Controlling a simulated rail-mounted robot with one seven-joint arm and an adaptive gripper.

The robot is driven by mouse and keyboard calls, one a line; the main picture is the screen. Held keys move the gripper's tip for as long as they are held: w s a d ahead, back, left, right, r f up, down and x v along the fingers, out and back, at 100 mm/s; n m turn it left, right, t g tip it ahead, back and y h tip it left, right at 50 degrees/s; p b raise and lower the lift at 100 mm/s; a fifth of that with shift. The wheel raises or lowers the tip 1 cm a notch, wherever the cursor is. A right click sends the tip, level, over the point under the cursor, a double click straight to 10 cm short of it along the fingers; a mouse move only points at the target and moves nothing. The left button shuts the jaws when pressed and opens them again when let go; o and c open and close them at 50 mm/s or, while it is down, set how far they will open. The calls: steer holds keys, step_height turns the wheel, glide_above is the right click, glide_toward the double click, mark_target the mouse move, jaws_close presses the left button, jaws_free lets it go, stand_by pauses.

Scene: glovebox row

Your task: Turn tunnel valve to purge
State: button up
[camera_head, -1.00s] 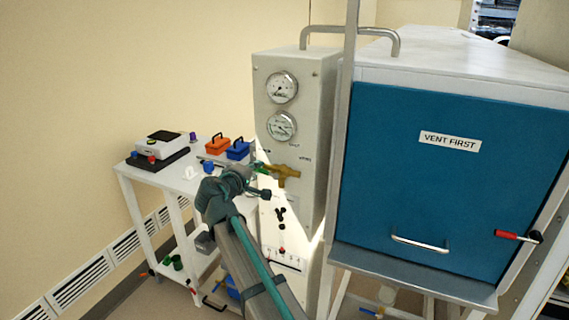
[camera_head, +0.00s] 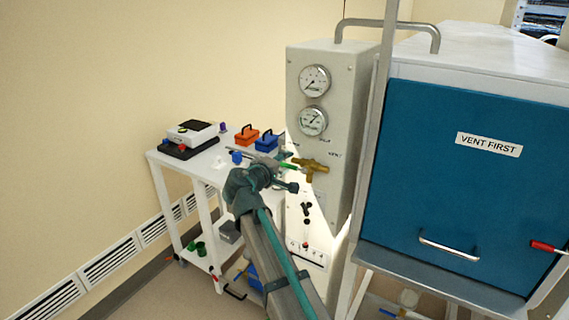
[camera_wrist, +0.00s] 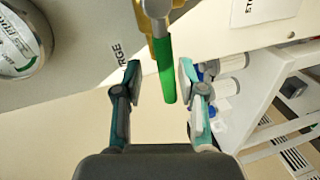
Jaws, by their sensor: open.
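The tunnel valve (camera_head: 314,168) is a brass body on the front of the grey gauge panel, with a green lever (camera_head: 288,165) pointing left. In the wrist view the green lever (camera_wrist: 166,78) comes down from the grey and brass hub (camera_wrist: 157,12). My gripper (camera_wrist: 158,75) is open, with one finger on each side of the lever and gaps visible. A label ending in "RGE" (camera_wrist: 121,54) is left of the lever in the wrist view. A "VENT" label (camera_head: 335,155) is right of the valve in the head view.
Two gauges (camera_head: 314,80) sit above the valve. A white cart (camera_head: 180,168) with orange and blue boxes (camera_head: 247,136) stands left. The blue glovebox door (camera_head: 440,180) marked "VENT FIRST" and a grey upright post (camera_head: 384,90) are right of the panel.

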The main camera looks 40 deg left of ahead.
steer(key=v, duration=1.2)
stand_by(0.6)
